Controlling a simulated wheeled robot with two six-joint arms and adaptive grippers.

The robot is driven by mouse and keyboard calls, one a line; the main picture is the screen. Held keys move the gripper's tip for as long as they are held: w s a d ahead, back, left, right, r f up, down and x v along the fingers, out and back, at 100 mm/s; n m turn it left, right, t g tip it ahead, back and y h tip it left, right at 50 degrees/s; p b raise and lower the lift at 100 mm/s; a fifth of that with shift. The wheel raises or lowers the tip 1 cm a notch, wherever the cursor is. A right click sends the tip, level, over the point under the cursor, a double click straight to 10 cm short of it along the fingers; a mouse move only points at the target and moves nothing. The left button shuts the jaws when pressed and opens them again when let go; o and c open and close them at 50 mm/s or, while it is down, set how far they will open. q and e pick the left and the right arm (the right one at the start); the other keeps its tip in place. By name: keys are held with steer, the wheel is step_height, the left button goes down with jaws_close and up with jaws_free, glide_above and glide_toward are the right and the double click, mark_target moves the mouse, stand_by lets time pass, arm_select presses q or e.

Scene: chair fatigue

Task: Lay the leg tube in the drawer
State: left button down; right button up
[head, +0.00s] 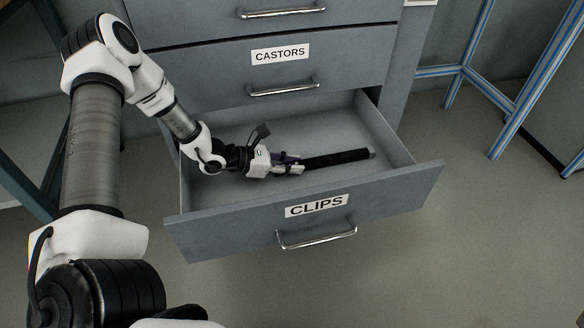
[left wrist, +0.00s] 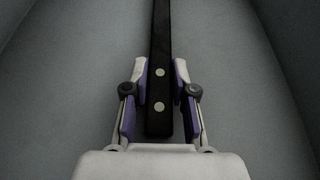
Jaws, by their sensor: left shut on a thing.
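The leg tube (head: 338,158) is a black bar with a grey tip, lying lengthwise inside the open drawer labelled CLIPS (head: 410,176). My left gripper (head: 297,163) reaches into the drawer from the left and is shut on the tube's near end. In the left wrist view the tube (left wrist: 160,50) runs straight away between the fingers of the gripper (left wrist: 160,80), with two pale round spots on it. The drawer floor (left wrist: 80,60) lies around it. I cannot tell whether the tube touches the floor. My right gripper is not in view.
The closed drawer labelled CASTORS (head: 340,72) is right above the open one. The drawer's front panel and side walls stand around my gripper. A blue metal frame (head: 480,85) stands at the right. The floor (head: 480,240) in front of the drawer is clear.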

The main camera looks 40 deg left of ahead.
arm_select(q)
steer(key=shift+f, duration=0.1)
steer(key=c, duration=0.9)
jaws_free()
steer(key=shift+c, duration=0.2)
steer(key=shift+r, duration=0.25)
steer(key=p+v, duration=0.6)
steer(key=v, duration=0.1)
steer(key=p+v, duration=0.3)
steer(key=v, duration=0.1)
steer(key=shift+s+r, duration=0.1)
steer(key=shift+r, duration=0.35)
steer(key=shift+s+a+p, duration=0.15)
steer(key=shift+s+p, duration=0.1)
steer(key=shift+p, duration=0.15)
steer(key=shift+s+a+f, duration=0.1)
steer(key=shift+f, duration=0.15)
